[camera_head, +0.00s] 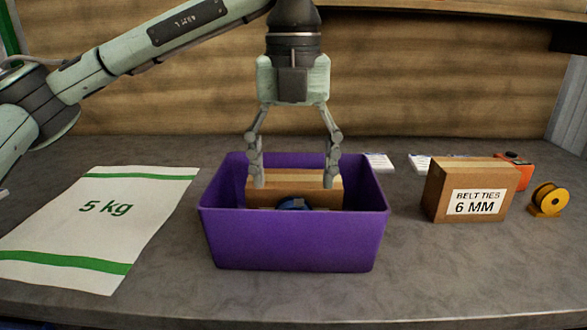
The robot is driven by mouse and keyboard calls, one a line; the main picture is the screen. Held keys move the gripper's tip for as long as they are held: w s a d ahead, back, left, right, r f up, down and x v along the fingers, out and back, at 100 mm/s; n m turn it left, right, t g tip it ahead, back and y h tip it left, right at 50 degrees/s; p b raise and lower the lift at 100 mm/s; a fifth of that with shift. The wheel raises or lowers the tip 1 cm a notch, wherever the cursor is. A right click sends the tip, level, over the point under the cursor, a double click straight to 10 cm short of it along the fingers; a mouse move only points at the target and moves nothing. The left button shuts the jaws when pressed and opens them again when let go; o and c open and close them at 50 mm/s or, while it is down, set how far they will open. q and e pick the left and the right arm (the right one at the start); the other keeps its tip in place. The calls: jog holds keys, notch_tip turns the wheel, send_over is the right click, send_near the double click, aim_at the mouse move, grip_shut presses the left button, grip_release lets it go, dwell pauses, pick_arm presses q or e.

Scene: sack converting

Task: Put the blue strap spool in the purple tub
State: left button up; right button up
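The purple tub (295,243) stands in the middle of the bench. Inside it a blue round thing (293,204), which looks like the blue strap spool, shows just above the front rim; its lower part is hidden by the tub wall. A brown cardboard box (318,183) is also in the tub, behind the blue thing. My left gripper (294,182) points straight down over the tub with its fingers wide apart. Its fingertips are at the box's two sides, and I cannot tell whether they touch it. My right gripper is not in view.
A flat white sack (104,207) marked 5 kg lies at the left. A "BELT TIES 6 MM" box (470,190), a yellow spool (549,199), an orange thing (517,165) and white cards (420,162) are at the right.

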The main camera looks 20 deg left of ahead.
aim_at(294, 201)
pick_arm(q)
jog(key=shift+r, duration=0.15)
jog(key=shift+r+p, duration=0.2)
jog(key=shift+p, duration=0.1)
notch_tip(294, 201, up, 2)
jog(key=shift+w+r, duration=0.1)
jog(key=shift+r, duration=0.05)
notch_tip(294, 201, up, 10)
jog(key=p, duration=0.2)
jog(key=shift+r, duration=0.15)
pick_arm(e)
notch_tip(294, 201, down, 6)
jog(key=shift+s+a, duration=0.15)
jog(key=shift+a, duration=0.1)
